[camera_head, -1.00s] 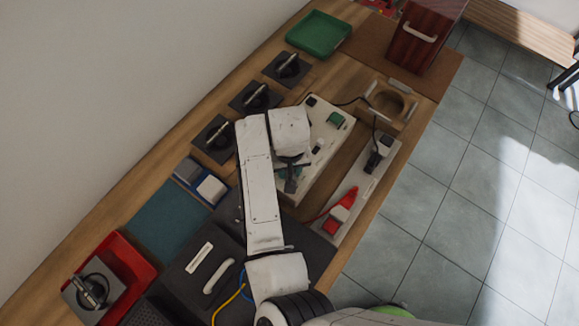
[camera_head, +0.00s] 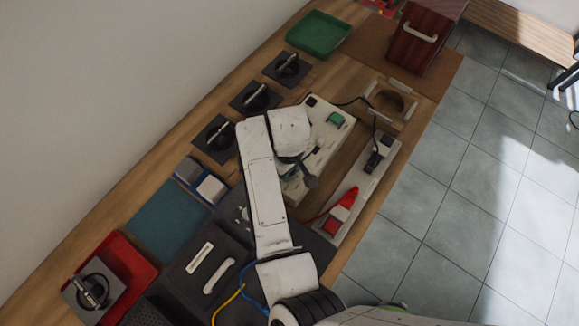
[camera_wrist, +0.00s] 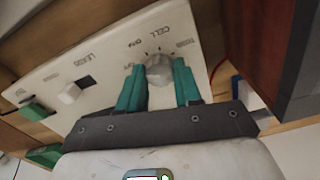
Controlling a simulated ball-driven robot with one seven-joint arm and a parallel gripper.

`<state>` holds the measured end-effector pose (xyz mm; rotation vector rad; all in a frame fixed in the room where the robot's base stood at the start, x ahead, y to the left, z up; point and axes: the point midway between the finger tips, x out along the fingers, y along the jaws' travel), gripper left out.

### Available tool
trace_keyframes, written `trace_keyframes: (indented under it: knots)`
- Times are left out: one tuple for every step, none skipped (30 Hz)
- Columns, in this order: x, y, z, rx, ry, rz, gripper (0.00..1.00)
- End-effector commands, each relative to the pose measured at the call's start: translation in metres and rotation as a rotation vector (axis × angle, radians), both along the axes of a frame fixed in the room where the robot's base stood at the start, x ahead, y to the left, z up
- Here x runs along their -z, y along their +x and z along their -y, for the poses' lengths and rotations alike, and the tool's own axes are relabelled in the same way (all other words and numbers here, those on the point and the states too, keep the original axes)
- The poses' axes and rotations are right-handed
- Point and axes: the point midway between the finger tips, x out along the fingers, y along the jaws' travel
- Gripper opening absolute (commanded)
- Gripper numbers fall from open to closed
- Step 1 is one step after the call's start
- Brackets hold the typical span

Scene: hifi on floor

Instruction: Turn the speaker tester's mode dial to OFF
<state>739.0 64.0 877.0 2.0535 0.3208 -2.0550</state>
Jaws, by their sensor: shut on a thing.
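The speaker tester is a cream panel that lies on the bench under my arm in the head view (camera_head: 329,133). In the wrist view its face (camera_wrist: 110,60) fills the upper middle, with printed labels. Its mode dial (camera_wrist: 159,72) is a grey round knob near a label reading CELL, with marks around it. My gripper (camera_wrist: 160,66) has teal fingers, one on each side of the dial, shut on it. I cannot tell which mark the dial points to. In the head view my gripper (camera_head: 306,178) is partly hidden by my wrist, and the dial is hidden.
A white slide switch (camera_wrist: 69,93) and a green part (camera_wrist: 36,109) are on the panel's left in the wrist view. A strip with a red clip (camera_head: 342,211) and a black clip (camera_head: 378,152) lies right of the panel.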

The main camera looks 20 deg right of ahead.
Motion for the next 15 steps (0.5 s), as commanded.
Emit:
trace_keyframes:
  knots:
    - [-0.0012, 0.0011, -0.0006, -0.004, 0.000, 0.004, 0.03]
    - [-0.0012, 0.0012, -0.0006, -0.004, 0.000, 0.004, 0.03]
    - [-0.0012, 0.0012, -0.0006, -0.004, 0.000, 0.004, 0.03]
    - [-0.0012, 0.0012, -0.0006, -0.004, 0.000, 0.004, 0.03]
    - [-0.0012, 0.0012, -0.0006, -0.004, 0.000, 0.004, 0.03]
    - [-0.0012, 0.0012, -0.0006, -0.004, 0.000, 0.004, 0.03]
    - [-0.0013, 0.0012, -0.0006, -0.004, 0.000, 0.004, 0.03]
    - [-0.0013, 0.0012, -0.0006, -0.004, 0.000, 0.004, 0.03]
    - [-0.0013, 0.0012, -0.0006, -0.003, 0.000, 0.004, 0.03]
    - [-0.0013, 0.0013, -0.0006, -0.003, 0.001, 0.005, 0.34]
    - [-0.0013, 0.0012, -0.0006, -0.003, 0.000, 0.004, 0.37]
    - [-0.0012, 0.0011, -0.0006, -0.003, 0.000, 0.004, 0.41]
    - [-0.0011, 0.0010, -0.0005, -0.003, 0.000, 0.004, 0.44]
    - [-0.0011, 0.0009, -0.0005, -0.003, 0.000, 0.003, 0.47]
    - [-0.0009, 0.0008, -0.0004, -0.002, 0.000, 0.003, 0.51]
